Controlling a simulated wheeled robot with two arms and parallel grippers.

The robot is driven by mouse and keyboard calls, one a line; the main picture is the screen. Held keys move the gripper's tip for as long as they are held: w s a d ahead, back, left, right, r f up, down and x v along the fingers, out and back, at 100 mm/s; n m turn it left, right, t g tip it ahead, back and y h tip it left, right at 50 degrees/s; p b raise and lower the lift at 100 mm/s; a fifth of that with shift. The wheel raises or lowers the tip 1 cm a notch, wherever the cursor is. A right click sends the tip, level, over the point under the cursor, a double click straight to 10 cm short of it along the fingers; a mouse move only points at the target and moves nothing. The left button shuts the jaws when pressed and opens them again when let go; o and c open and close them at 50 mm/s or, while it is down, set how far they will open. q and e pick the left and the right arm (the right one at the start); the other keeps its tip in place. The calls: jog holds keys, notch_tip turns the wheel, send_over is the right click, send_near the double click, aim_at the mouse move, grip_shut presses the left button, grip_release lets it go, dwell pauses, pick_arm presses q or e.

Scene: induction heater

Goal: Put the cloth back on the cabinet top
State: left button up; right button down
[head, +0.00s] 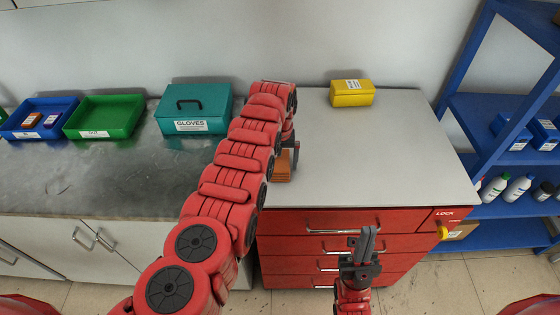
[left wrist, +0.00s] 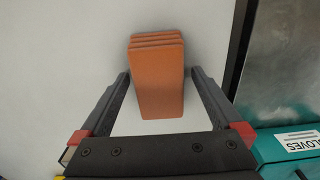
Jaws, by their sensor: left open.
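The folded orange cloth (head: 283,168) lies on the light cabinet top (head: 390,150) near its left edge, partly hidden by my left arm in the head view. In the left wrist view, the cloth (left wrist: 158,85) shows as a neat stack of layers on the pale surface. My left gripper (head: 290,148) points down over it. Its open fingers (left wrist: 160,75) stand on either side of the cloth, with small gaps visible. My right gripper (head: 364,243) is empty in front of the red drawers, its fingers close together.
A yellow box (head: 352,93) stands at the back of the cabinet top. On the steel counter (head: 90,180) to the left are a teal gloves box (head: 195,108), a green tray (head: 104,117) and a blue tray (head: 38,118). Blue shelving (head: 500,150) stands right. The cabinet top's right part is clear.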

aim_at(280, 161)
pick_arm(q)
jog(key=shift+r, duration=0.15)
jog(key=shift+d+r, duration=0.1)
notch_tip(280, 161, up, 12)
jog(key=b, duration=0.4)
dwell(0.3)
